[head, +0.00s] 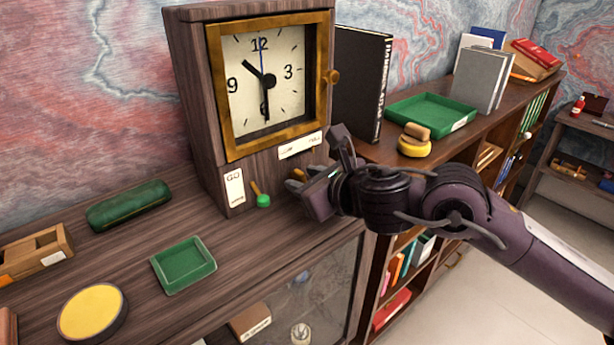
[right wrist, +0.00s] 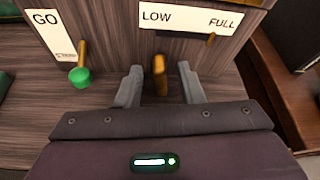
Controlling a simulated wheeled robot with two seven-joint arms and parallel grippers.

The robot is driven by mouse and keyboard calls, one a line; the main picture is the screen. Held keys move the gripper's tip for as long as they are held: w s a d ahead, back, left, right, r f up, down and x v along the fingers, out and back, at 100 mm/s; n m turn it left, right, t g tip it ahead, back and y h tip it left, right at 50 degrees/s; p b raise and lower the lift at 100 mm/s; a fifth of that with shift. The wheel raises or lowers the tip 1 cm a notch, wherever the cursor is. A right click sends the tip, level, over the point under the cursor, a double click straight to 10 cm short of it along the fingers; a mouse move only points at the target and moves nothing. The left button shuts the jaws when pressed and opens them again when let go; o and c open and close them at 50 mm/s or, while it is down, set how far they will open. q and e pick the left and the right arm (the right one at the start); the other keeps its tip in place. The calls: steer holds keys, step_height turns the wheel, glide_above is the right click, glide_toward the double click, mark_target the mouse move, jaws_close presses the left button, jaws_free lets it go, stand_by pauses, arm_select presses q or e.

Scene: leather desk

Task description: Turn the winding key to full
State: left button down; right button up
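The wooden clock (head: 262,80) stands on the desk, with a brass-framed dial. A brass winding key (right wrist: 160,72) sticks out of its lower front, below a LOW–FULL label (right wrist: 188,17); the label also shows in the head view (head: 299,146). My right gripper (right wrist: 160,88) is open at the clock's lower front, with one grey finger on each side of the key. Gaps show between the key and both fingers. In the head view the right gripper (head: 302,178) hides the key. My left gripper is not in view.
A green tray (head: 184,265), a yellow-topped disc (head: 92,312) and a green case (head: 129,205) lie left on the desk. A black book (head: 360,85) stands right of the clock.

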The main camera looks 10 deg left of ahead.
jaws_close()
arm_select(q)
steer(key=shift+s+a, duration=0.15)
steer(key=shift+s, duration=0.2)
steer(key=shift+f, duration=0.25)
arm_select(e)
steer(key=shift+f, duration=0.1)
steer(key=m, duration=0.1)
steer(key=m+g+b, duration=0.1)
steer(key=y+b, duration=0.1)
steer(key=shift+w+d+m+g, duration=0.25)
steer(key=shift+w+m+g, duration=0.05)
steer(key=shift+m, duration=0.1)
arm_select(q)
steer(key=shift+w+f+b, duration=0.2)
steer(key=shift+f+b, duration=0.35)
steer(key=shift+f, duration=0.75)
arm_select(e)
steer(key=shift+w+d+m+g+y, duration=0.15)
steer(key=shift+m+g+y, duration=0.35)
steer(key=shift+m, duration=0.3)
jaws_free()
